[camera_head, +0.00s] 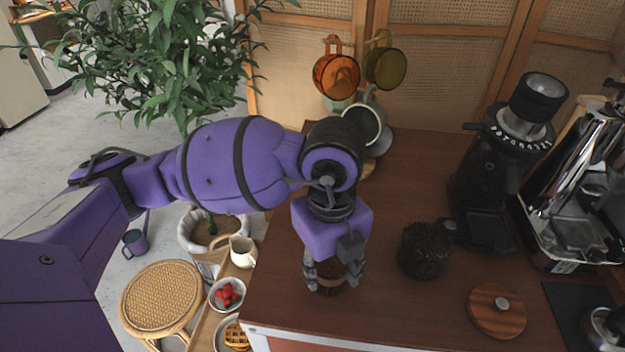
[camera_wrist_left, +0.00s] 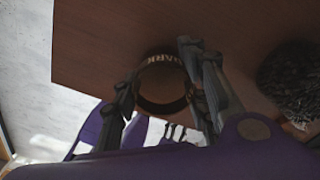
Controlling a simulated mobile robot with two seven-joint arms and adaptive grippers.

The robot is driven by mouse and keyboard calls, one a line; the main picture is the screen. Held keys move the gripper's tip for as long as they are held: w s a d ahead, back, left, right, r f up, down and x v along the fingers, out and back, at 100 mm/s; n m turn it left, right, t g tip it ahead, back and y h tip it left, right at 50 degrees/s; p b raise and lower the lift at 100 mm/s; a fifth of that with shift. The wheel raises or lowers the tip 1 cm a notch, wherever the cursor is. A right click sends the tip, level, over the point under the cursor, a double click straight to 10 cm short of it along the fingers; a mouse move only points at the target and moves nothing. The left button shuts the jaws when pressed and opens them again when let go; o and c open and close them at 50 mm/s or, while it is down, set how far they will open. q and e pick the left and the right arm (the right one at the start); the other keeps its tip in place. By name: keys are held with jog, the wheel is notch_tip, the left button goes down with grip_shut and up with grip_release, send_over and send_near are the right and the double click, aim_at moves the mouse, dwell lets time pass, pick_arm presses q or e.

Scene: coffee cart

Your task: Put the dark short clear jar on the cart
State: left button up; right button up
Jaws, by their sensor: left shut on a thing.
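A short clear jar (camera_head: 328,284) with a brown band sits between the fingers of my left gripper (camera_head: 333,288), at the left part of the wooden cart top (camera_head: 400,318). In the left wrist view the jar (camera_wrist_left: 162,84) shows as a round shape with "DARK" lettering on its band. The left gripper (camera_wrist_left: 165,98) is shut on it, a finger on each side. The fingers hide much of the jar in the head view. I cannot tell whether its base touches the cart (camera_wrist_left: 100,45). My right gripper is in no view.
A dark, textured round container (camera_head: 424,250) stands right of the jar. A wooden lid (camera_head: 497,312), black grinder (camera_head: 485,180) and espresso machine (camera_head: 575,215) are farther right. Mugs (camera_head: 336,76) hang at the back. A strawberry bowl (camera_head: 226,305) is left of the cart.

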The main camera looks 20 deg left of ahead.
pick_arm(q)
jog(key=o, duration=1.3)
notch_tip(320, 180, up, 12)
jog(key=shift+r+p, duration=0.15)
jog(key=shift+p, duration=0.45)
